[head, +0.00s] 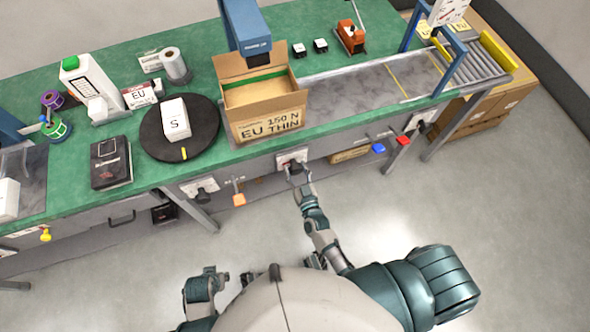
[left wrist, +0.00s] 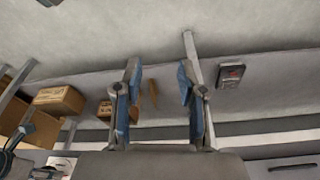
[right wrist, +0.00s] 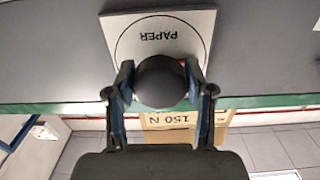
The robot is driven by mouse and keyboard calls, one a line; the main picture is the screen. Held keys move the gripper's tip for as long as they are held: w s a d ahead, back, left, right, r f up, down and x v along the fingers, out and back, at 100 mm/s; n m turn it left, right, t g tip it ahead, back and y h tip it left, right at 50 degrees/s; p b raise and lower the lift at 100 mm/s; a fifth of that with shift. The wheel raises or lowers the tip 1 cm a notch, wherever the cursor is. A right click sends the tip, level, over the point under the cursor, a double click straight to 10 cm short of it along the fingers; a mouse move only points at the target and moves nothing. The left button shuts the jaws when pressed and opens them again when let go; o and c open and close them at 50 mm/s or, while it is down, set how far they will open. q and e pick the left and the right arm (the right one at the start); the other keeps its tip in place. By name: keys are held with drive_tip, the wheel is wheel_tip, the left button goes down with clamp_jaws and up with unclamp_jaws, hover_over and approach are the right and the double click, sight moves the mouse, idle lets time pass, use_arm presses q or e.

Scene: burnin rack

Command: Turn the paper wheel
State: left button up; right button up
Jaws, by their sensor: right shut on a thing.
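The paper wheel (right wrist: 161,82) is a dark round knob in the right wrist view, in front of a pale plate (right wrist: 200,28) that reads PAPER upside down. My right gripper (right wrist: 160,76) has a finger on each side of the knob and is shut on it. In the head view my right gripper (head: 296,171) reaches the plate (head: 291,157) on the bench front, below the box; the knob is mostly covered there. My left gripper (left wrist: 160,85) is open and empty in the left wrist view, with its fingers well apart.
The green bench (head: 330,142) carries a cardboard box (head: 265,117), a black turntable (head: 205,150) with a white carton, and a black book-like box (head: 111,163). An orange tag (head: 239,199) and a blue tag (head: 378,148) hang along the front. The floor before it is clear.

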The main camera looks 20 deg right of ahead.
drive_tip(key=shift+a+r, duration=0.15)
drive_tip(key=shift+a, duration=0.15)
drive_tip(key=shift+d+m+p, duration=0.25)
drive_tip(key=shift+m+p, duration=0.15)
drive_tip(key=shift+m, duration=0.4)
drive_tip(key=shift+d+m, duration=0.2)
drive_tip(key=shift+m, duration=0.5)
drive_tip(key=shift+a+m+p, duration=0.35)
drive_tip(key=shift+m+p, duration=0.15)
drive_tip(key=shift+m, duration=0.6)
use_arm(q)
drive_tip(key=shift+s+x, duration=0.2)
drive_tip(key=shift+x, duration=0.75)
drive_tip(key=shift+s+x, duration=0.2)
drive_tip(key=shift+x, duration=0.75)
drive_tip(key=shift+s+x, duration=0.2)
drive_tip(key=shift+x, duration=0.75)
use_arm(e)
drive_tip(key=shift+d+m, duration=0.25)
drive_tip(key=shift+m, duration=0.25)
use_arm(q)
drive_tip(key=shift+f, duration=0.15)
use_arm(e)
drive_tip(key=shift+a, duration=0.1)
drive_tip(key=o, duration=1.2)
drive_tip(key=shift+f, duration=0.2)
drive_tip(key=shift+c, duration=0.2)
